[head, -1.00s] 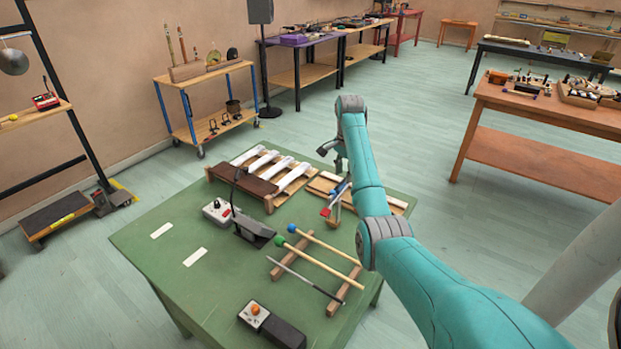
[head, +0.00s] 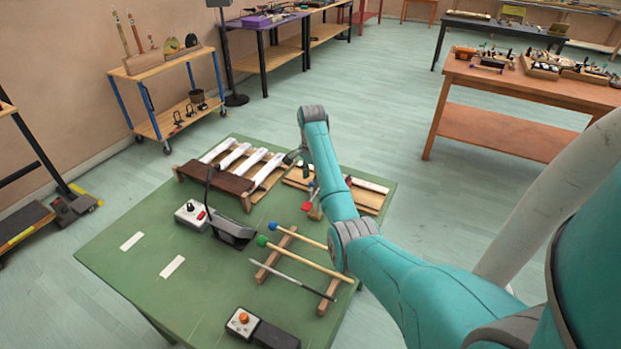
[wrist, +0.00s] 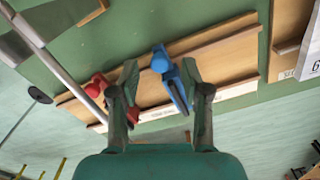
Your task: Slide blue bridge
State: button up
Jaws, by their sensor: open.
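The blue bridge (wrist: 175,85) lies between the two open fingers of my gripper (wrist: 160,78) in the wrist view, with visible gaps on both sides. It sits on a wooden board (wrist: 225,38) with a pale labelled strip along one edge. A red bridge (wrist: 100,88) is beside the left finger, which partly covers it. In the head view my gripper (head: 294,157) is over the far side of the green table, by the board (head: 367,204). The blue bridge is mostly hidden there.
A xylophone-like instrument with white bars (head: 238,160) stands just left of the board. Mallets (head: 305,258) rest on wooden supports nearer the front. A control box (head: 190,213) and a pedal-like box (head: 262,329) are on the green table (head: 130,275). Its left part is mostly clear.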

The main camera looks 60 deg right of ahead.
jog(key=shift+f, duration=0.75)
jog(key=shift+c, duration=0.2)
grip_shut()
